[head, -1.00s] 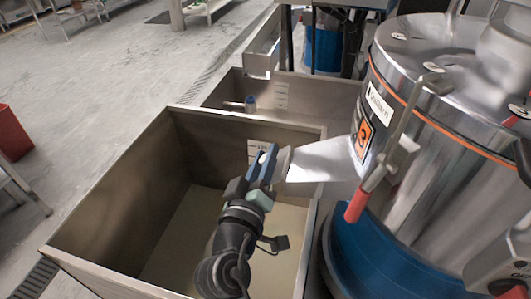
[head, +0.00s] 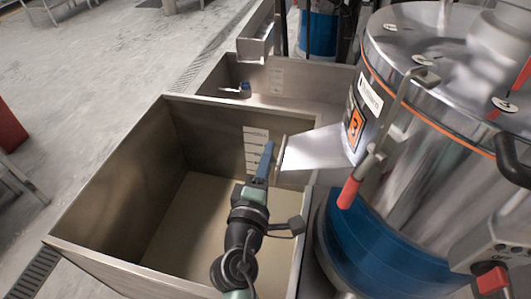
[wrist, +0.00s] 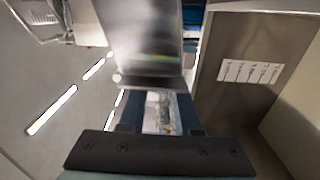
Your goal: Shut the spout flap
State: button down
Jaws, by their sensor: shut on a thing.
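The grinder's metal spout (head: 314,148) sticks out to the left from the drum over the bin in the head view. The spout flap (head: 281,154) is a thin plate at the spout's outer end, seen nearly edge-on. My gripper (head: 266,160) is at the flap's left side, its fingers pointing up. In the wrist view, a shiny metal plate (wrist: 140,45), which looks like the flap, fills the top middle, with its dark lower edge at my fingertips (wrist: 155,95). My gripper is shut on the flap. The exact contact is hard to see.
A deep metal bin (head: 105,268) lies under the spout and my arm, with a second bin (head: 305,110) behind it. The steel drum (head: 440,150) with a red-handled lever (head: 349,192) stands close on the right. Open floor lies to the left.

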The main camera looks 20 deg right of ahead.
jog(key=shift+d+f+n, duration=0.1)
jog(key=shift+f+n, duration=0.05)
jog(key=shift+n, duration=0.15)
jog(key=c, duration=0.6)
grip_release()
jog(key=shift+c, duration=0.2)
jog(key=b+v, duration=0.2)
jog(key=v, duration=1.1)
